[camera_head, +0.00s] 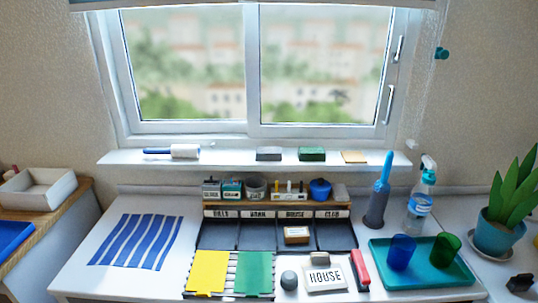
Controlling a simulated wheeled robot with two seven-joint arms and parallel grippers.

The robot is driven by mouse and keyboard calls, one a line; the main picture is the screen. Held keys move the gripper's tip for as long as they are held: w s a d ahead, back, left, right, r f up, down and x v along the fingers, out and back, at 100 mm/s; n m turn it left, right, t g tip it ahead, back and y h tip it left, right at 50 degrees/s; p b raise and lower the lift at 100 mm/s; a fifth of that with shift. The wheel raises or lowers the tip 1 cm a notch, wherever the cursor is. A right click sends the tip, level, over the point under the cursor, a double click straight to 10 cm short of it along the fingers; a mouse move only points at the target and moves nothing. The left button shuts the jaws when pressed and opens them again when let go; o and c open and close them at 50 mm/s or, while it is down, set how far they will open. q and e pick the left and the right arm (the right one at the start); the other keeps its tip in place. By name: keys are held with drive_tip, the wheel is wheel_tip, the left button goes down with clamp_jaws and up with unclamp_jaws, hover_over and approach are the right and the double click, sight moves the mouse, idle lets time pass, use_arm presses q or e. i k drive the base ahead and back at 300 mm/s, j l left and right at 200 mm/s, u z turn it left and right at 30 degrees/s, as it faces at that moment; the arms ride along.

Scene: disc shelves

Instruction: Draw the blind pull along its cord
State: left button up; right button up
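A small teal knob (442,54), which looks like the blind pull, is at the upper right, beside the window frame against the wall. A pale, thin line that may be its cord runs near it and is hard to make out. The lower edge of the blind (250,3) shows along the top of the window (250,70). Neither of my grippers is in view, and nothing is seen touching the knob.
The white sill (240,158) holds a roller, blocks and a sponge-like piece. Below, a spray bottle (421,195), a blue-topped brush-like tool (379,190), a teal tray (425,278) with two cups and a potted plant (497,235) stand on the right. A sorter rack (217,235) fills the middle.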

sight(439, 53)
drive_tip(key=i+l+z, duration=0.1)
drive_tip(key=i+z, duration=0.25)
drive_tip(key=z, duration=0.15)
drive_tip(key=i+z, duration=0.3)
drive_tip(key=z, duration=0.2)
